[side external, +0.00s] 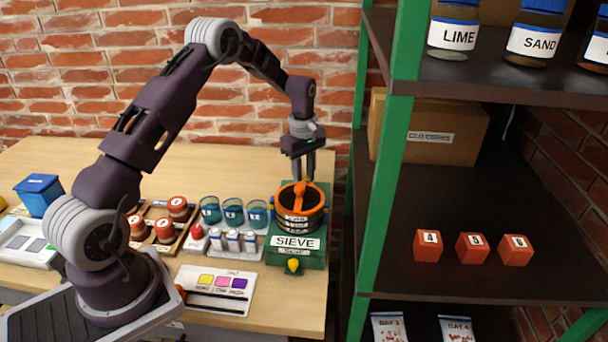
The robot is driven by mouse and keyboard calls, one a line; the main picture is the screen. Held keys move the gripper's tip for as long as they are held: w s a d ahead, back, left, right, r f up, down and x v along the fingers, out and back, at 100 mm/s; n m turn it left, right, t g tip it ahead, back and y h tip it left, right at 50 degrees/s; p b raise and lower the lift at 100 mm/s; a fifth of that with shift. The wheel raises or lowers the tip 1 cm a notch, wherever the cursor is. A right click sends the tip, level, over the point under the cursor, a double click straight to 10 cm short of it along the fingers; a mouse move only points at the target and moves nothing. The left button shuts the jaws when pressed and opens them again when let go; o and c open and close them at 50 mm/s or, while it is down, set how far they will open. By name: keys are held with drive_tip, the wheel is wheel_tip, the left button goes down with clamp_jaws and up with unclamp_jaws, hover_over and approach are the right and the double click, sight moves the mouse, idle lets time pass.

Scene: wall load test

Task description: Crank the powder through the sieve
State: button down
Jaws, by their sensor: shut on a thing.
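The sieve (295,243) stands near the right edge of the wooden table. It has a green base, a dark round drum with an orange rim, and a yellow piece at the front. An orange crank (299,193) shows across the top of the drum. My gripper (303,176) points straight down over the drum from behind the crank, its fingers shut on the crank's handle. The handle is mostly hidden between the fingers. The drum's inside looks dark; I cannot tell how much powder is in it.
Blue cups (232,211) and small white bottles (234,240) stand left of the sieve. Red-topped jars (164,229) sit in a wooden tray farther left. A white card (215,290) lies in front. A green-posted shelf (400,130) rises close on the right.

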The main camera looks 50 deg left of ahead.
drive_tip(key=m, duration=1.2)
drive_tip(key=shift+w+m, duration=0.1)
drive_tip(key=shift+m, duration=0.3)
drive_tip(key=m, duration=1.1)
drive_tip(key=shift+m, duration=0.4)
drive_tip(key=c, duration=1.1)
unclamp_jaws()
drive_tip(key=shift+o, duration=0.2)
